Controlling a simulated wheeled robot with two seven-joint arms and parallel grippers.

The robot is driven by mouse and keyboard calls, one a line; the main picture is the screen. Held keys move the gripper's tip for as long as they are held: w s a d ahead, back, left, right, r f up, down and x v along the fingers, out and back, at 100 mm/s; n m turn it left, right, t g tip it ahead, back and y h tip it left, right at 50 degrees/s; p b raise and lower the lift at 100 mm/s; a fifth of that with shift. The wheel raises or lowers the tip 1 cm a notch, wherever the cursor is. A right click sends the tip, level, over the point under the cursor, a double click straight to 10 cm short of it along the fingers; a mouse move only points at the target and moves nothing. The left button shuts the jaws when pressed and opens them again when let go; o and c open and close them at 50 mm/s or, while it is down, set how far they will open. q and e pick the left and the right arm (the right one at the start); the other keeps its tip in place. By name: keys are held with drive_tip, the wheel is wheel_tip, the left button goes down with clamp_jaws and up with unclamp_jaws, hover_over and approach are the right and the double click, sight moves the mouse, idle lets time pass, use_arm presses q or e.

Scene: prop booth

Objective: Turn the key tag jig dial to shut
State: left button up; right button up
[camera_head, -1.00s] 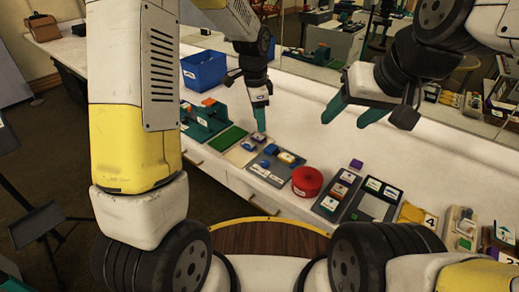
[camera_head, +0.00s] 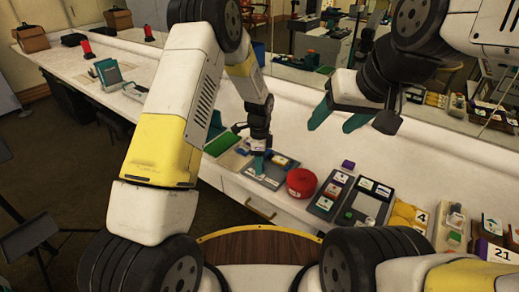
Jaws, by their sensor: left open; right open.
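A grey board (camera_head: 265,183) with blue parts and small white labels lies on the white counter. It may be the key tag jig, but the picture is too small to be sure. I cannot make out a dial or its setting. My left gripper (camera_head: 258,164) points down over this board and hides part of it. Its teal fingertips are at or just above the board, and I cannot tell whether they touch it. It is open. My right gripper (camera_head: 338,118) is open and empty, raised above the counter to the right.
A red round roll (camera_head: 301,183) sits just right of the board. Further right are a dark labelled tray (camera_head: 326,204), a grey device (camera_head: 366,203) and a yellow item (camera_head: 404,214). A green mat (camera_head: 231,160) lies to the left.

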use_arm(q)
drive_tip(key=shift+f, duration=0.15)
clamp_jaws()
idle(0.4)
drive_tip(key=n, duration=0.4)
drive_tip(key=shift+n, duration=0.3)
drive_tip(key=n, duration=0.5)
drive_tip(key=shift+n, duration=0.3)
drive_tip(key=n, duration=0.9)
drive_tip(key=shift+d+n, duration=0.1)
drive_tip(key=shift+n, duration=0.2)
